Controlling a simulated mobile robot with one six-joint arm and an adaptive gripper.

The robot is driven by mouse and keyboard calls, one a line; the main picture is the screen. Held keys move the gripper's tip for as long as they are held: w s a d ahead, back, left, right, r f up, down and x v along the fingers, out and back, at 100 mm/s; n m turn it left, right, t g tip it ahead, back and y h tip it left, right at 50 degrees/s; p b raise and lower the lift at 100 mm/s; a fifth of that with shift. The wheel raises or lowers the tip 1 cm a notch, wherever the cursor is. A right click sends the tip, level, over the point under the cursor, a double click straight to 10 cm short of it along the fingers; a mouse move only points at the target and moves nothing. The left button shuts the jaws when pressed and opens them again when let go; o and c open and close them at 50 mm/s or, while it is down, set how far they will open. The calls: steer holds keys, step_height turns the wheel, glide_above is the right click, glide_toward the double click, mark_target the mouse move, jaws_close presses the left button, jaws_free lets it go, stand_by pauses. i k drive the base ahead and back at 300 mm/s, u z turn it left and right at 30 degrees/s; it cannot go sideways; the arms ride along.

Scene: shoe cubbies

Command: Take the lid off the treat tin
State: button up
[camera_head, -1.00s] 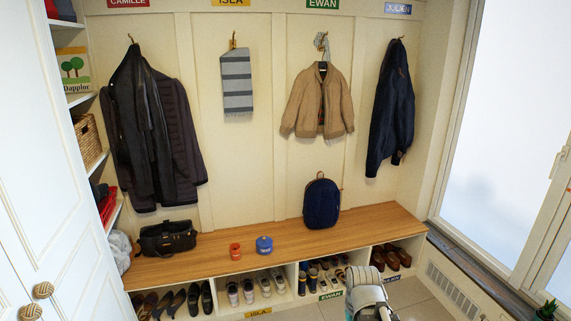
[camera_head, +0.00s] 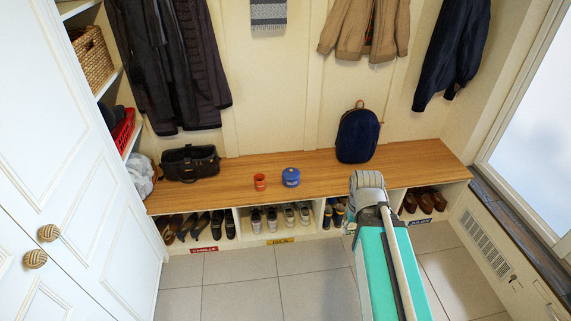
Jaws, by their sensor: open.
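A small round blue tin (camera_head: 291,177) stands upright on the wooden bench top. It appears to have a lid on, with a slight raised part on top. It is too small to read any label. A shorter-looking orange-red round container (camera_head: 260,182) stands just left of it, apart from it. My arm, with a teal link and a grey joint, rises from the bottom right in front of the bench. I cannot make out my gripper's fingers in this view. Nothing of mine visibly touches the tin.
On the bench (camera_head: 225,197) stand a black bag (camera_head: 190,163) at left and a navy backpack (camera_head: 357,136) right of the tin. Shoe cubbies lie below. Coats hang above. A white cabinet door (camera_head: 75,130) borders the left. The floor (camera_head: 240,295) in front is clear.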

mark_target(290, 174)
steer(key=u, duration=0.2)
steer(key=i, duration=1.35)
steer(key=u, duration=0.2)
